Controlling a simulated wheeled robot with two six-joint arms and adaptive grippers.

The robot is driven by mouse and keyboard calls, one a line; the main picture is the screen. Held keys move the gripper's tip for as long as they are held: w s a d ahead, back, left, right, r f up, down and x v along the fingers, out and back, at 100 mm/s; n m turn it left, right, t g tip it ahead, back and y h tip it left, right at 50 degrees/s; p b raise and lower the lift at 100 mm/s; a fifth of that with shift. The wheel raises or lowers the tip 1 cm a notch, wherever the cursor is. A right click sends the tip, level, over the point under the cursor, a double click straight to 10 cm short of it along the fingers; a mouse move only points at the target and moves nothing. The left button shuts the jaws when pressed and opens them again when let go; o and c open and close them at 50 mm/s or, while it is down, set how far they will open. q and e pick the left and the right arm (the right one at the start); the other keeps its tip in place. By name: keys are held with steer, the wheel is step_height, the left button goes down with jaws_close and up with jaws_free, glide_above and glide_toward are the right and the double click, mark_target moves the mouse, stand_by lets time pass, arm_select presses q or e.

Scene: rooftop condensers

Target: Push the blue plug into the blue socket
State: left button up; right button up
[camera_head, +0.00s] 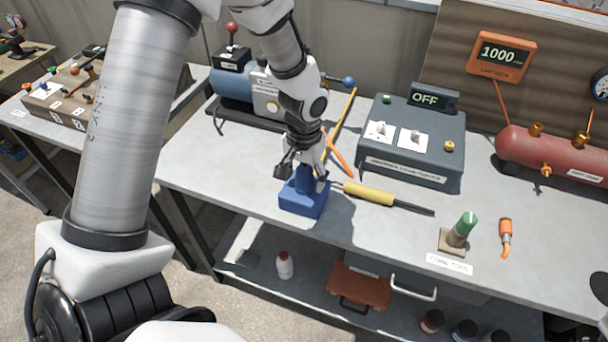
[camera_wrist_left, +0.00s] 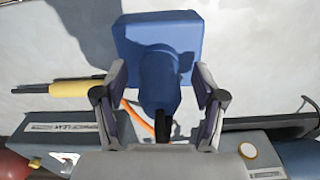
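The blue socket (camera_head: 300,203) is a square blue block near the table's front edge. In the left wrist view the blue socket (camera_wrist_left: 125,38) is at the top middle. The blue plug (camera_wrist_left: 160,82), a round blue body with a black end, stands at the socket; how deep it sits cannot be told. In the head view the plug (camera_head: 304,183) is partly hidden by my gripper. My left gripper (camera_head: 303,176) is above the socket. In the wrist view its fingers (camera_wrist_left: 160,70) are spread either side of the plug, with a gap on each side. My right gripper is out of view.
A yellow-handled tool (camera_head: 370,193) lies close to the right of the socket. A grey control box (camera_head: 412,140) and a blue motor unit (camera_head: 232,84) stand behind. A green plug (camera_head: 466,224) and an orange plug (camera_head: 505,235) are farther right.

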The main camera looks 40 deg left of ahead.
mark_target(304, 170)
arm_select(q)
step_height(304, 170, up, 12)
stand_by(0.5)
